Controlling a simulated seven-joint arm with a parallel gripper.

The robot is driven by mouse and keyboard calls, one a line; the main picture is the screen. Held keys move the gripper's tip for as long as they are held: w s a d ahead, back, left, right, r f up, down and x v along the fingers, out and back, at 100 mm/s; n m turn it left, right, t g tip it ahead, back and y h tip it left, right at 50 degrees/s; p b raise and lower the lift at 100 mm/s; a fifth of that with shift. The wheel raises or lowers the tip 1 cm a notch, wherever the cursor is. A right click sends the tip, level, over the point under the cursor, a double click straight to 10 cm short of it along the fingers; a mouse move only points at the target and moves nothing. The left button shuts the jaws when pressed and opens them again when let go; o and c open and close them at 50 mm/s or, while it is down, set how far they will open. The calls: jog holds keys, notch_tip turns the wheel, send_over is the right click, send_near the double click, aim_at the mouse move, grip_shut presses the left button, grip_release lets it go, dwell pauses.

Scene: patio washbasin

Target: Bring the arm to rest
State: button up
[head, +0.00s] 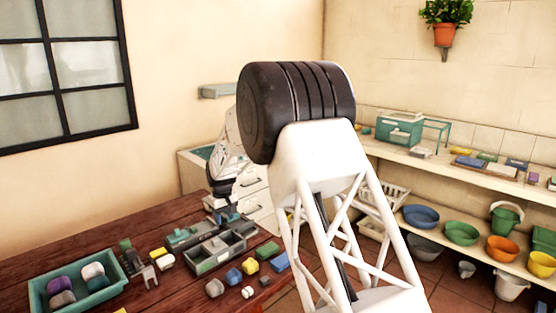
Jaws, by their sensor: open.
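My white arm with a black ribbed joint rises in the middle of the head view and bends down to the left. My gripper (228,217) is at its far end, small and dark, low over the back right part of the dark wooden table (60,268). It is open, with nothing seen held in it. It is near a grey-green divided box (216,255) and a green-grey container (188,236). I cannot tell whether the fingertips touch anything, as they blend with the items around them.
A teal tray (108,290) with several rounded pieces stands at the table's left. Several small coloured blocks lie around the divided box. A white drawer unit (258,198) stands behind the table. Shelves (480,178) with coloured bowls line the right wall. Open air lies above the table's left.

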jog(key=s+d+r+m+t, duration=0.1)
jog(key=s+d+r+m, duration=0.1)
jog(key=s+d+r, duration=0.95)
jog(key=s+d+r+m, duration=0.2)
jog(key=s+d+r, duration=0.6)
jog(key=s+d, duration=0.55)
jog(key=s+d+m, duration=0.1)
jog(key=s+d, duration=0.4)
jog(key=s, duration=0.6)
jog(key=s+d+f+m+t, duration=0.1)
jog(key=s+d, duration=0.4)
jog(key=s, duration=0.6)
jog(key=s+d+f+m, duration=0.1)
jog(key=s+d, duration=0.3)
jog(key=s, duration=0.7)
jog(key=shift+d+m, duration=0.4)
jog(key=shift+m, duration=0.3)
